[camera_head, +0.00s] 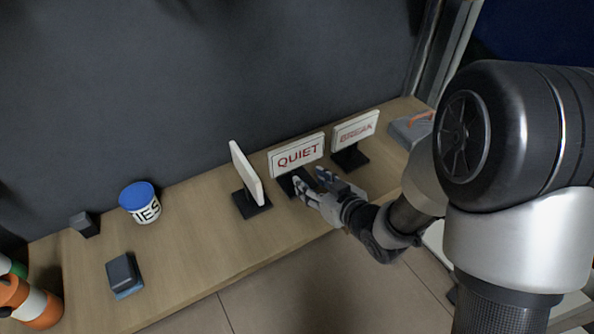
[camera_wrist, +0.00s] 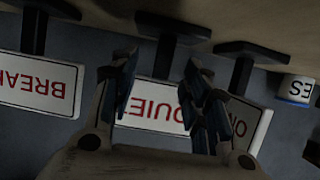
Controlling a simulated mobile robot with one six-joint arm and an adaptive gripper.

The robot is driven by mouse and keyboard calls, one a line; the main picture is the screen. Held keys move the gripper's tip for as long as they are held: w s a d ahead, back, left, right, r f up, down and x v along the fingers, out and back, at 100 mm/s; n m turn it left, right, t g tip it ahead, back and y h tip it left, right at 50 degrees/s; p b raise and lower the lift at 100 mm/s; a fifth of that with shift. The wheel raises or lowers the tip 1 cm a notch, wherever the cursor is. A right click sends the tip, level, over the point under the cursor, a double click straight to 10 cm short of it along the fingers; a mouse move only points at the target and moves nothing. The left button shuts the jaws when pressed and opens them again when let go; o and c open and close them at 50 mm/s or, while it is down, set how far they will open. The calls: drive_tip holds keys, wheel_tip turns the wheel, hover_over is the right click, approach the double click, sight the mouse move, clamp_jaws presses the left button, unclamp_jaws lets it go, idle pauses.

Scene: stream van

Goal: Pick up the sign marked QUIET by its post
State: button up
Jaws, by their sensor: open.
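The QUIET sign (camera_head: 297,153) is a white board with red letters, upright on a dark post and base on the bench. In the wrist view the QUIET sign (camera_wrist: 150,112) appears upside down, with its dark post (camera_wrist: 165,58) running up to its base. My gripper (camera_head: 310,178) is open in front of the sign, low by its base. In the wrist view the fingers of my gripper (camera_wrist: 163,62) lie on either side of the post, and they cover parts of the board. I cannot tell whether the post is fully between the pads.
The BREAK sign (camera_head: 355,130) stands close on the right. Another sign (camera_head: 247,173), turned nearly edge-on, stands close on the left. A blue-lidded tin (camera_head: 140,203) and a dark block (camera_head: 123,273) are further left. The bench (camera_head: 195,235) is clear between them.

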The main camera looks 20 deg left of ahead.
sight(299, 176)
drive_tip(key=b+x, duration=0.1)
drive_tip(key=x, duration=0.4)
drive_tip(key=shift+s+a+b, duration=0.15)
drive_tip(key=shift+s+b, duration=0.15)
drive_tip(key=shift+b, duration=0.05)
drive_tip(key=shift+w+a+f, duration=0.1)
drive_tip(key=shift+w+a, duration=0.15)
clamp_jaws()
